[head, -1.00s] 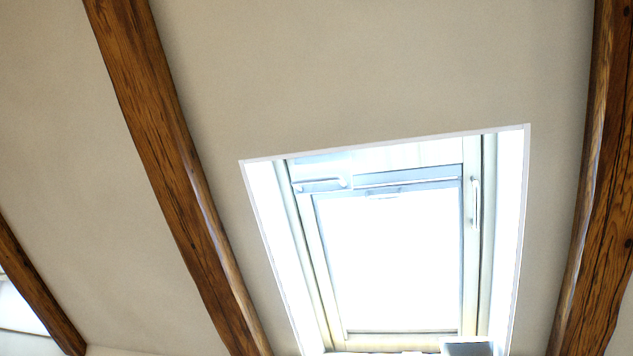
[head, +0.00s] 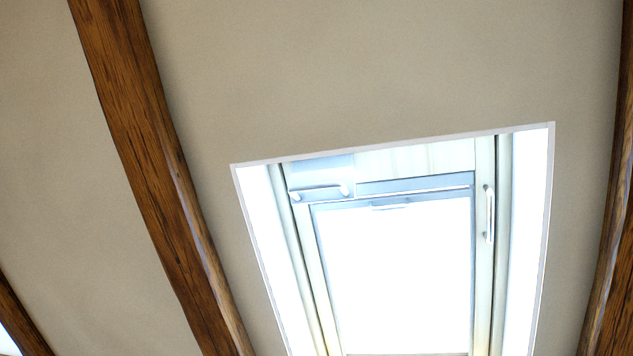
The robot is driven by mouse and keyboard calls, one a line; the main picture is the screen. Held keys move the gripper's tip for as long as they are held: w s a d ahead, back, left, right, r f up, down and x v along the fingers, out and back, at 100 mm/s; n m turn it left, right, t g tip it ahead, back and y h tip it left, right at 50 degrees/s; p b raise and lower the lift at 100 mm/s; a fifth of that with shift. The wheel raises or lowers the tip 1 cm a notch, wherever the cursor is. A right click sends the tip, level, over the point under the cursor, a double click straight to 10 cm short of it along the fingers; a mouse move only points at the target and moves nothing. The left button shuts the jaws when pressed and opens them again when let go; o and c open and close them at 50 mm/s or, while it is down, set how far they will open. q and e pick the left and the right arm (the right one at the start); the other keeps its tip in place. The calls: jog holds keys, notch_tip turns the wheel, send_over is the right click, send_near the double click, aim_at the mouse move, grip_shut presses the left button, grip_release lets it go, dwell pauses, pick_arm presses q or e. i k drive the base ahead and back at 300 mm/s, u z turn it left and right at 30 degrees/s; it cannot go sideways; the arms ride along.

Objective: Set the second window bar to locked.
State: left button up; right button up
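A skylight window (head: 395,270) is set in the sloped ceiling, its pane bright white. A horizontal silver bar (head: 319,191) sits at the top left of its frame on a bluish-grey plate. A vertical silver bar (head: 489,214) is on the right side of the frame. I cannot tell which of the two is the second window bar, nor whether either is locked. Neither of my grippers is in view.
A dark wooden beam (head: 150,170) runs down the ceiling left of the window. Another beam (head: 612,240) stands at the right edge. The plain beige ceiling (head: 350,70) between them is clear.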

aim_at(327, 179)
jog(key=u, duration=0.05)
jog(key=k, duration=0.5)
jog(key=z, duration=0.8)
jog(key=i, duration=1)
jog(key=z, duration=0.1)
